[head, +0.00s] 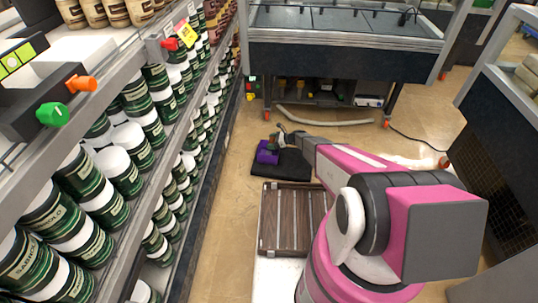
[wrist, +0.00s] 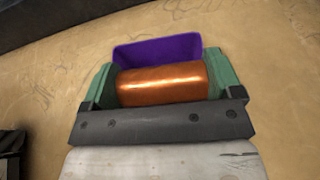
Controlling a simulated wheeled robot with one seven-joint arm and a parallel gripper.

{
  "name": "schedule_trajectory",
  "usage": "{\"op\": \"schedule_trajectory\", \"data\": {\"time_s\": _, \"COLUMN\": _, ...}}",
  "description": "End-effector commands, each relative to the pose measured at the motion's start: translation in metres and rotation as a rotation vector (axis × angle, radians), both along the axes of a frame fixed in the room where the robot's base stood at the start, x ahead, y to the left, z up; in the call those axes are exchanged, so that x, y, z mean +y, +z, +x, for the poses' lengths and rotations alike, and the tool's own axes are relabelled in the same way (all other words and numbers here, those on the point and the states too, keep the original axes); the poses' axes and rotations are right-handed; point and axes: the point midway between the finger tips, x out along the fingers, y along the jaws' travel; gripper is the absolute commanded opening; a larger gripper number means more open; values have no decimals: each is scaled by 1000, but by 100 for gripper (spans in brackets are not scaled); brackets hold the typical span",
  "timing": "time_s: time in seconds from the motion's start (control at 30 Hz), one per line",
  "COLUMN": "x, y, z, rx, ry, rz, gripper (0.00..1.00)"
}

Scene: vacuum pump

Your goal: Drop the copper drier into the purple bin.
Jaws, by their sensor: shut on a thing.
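The copper drier (wrist: 163,84) is a shiny orange-copper cylinder in the wrist view. My gripper (wrist: 160,85) is shut on it, with a green finger at each end of the cylinder. The purple bin (wrist: 157,50) shows just beyond the drier in the wrist view, partly hidden by it. I cannot tell the exact height of the drier over the bin. In the head view the purple bin (head: 267,153) is small, on the floor by the black mat, and my gripper (head: 283,138) is at its upper right. The drier is not clear there.
A black mat (head: 285,166) lies by the bin. A brown slatted panel (head: 285,215) lies nearer to me. Shelves of green and white cans (head: 120,170) line the left. A dark freezer case (head: 335,57) stands beyond, with a pale hose (head: 320,119) on the floor before it.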

Motion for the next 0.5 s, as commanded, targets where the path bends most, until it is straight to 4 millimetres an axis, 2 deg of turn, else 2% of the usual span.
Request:
{"op": "schedule_trajectory", "data": {"time_s": 0.2, "x": 0, "y": -21, "z": 0, "rx": 2, "ry": -1, "rz": 0, "gripper": 56}}
{"op": "schedule_trajectory", "data": {"time_s": 0.5, "x": 0, "y": -23, "z": 0, "rx": 1, "ry": 0, "rz": 1, "gripper": 56}}
